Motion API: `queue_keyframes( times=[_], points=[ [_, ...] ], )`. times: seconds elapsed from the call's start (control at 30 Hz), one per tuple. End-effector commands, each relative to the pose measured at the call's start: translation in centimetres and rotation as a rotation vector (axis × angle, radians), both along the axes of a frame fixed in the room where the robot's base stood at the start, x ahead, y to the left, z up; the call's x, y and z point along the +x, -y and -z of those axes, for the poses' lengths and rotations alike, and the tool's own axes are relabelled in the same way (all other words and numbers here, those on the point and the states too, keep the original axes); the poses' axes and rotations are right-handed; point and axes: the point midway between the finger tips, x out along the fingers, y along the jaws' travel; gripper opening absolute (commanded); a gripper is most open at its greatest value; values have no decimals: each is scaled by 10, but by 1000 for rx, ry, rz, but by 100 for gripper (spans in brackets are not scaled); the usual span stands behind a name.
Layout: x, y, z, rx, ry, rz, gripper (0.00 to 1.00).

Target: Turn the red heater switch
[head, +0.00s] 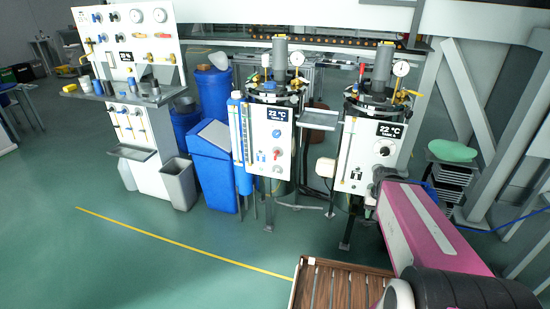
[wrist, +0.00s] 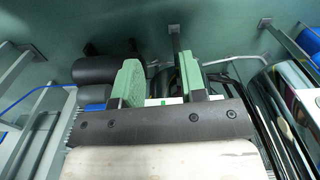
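The right panel (head: 368,155) carries a similar display and a black knob (head: 384,151). My pink arm comes in from the lower right and covers that panel's lower right corner, so any red switch there is hidden. In the wrist view my gripper (wrist: 162,84) shows two green finger pads apart, with no object clearly held between them. I cannot tell whether it touches anything.
A small grey shelf (head: 319,119) sits between the panels. Blue bins (head: 213,165) and a grey bin (head: 178,183) stand left. A grey frame post (head: 467,103) and a stack with a green top (head: 452,150) stand right. The green floor at left is open.

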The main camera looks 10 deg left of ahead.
Motion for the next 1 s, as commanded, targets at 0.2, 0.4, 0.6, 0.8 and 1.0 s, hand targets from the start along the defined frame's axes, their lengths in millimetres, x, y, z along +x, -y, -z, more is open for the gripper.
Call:
queue_keyframes(
  times=[0.2, 0.4, 0.6, 0.8, 1.0],
  points=[
    [0, 0, 0, 0, 0, 0, 38],
    [8, -4, 4, -55, 7, -74, 38],
    [41, -24, 15, -295, 31, -391, 38],
    [82, -60, 15, -586, 51, -779, 38],
    [121, -117, 8, -890, 56, -1161, 38]
  ],
)
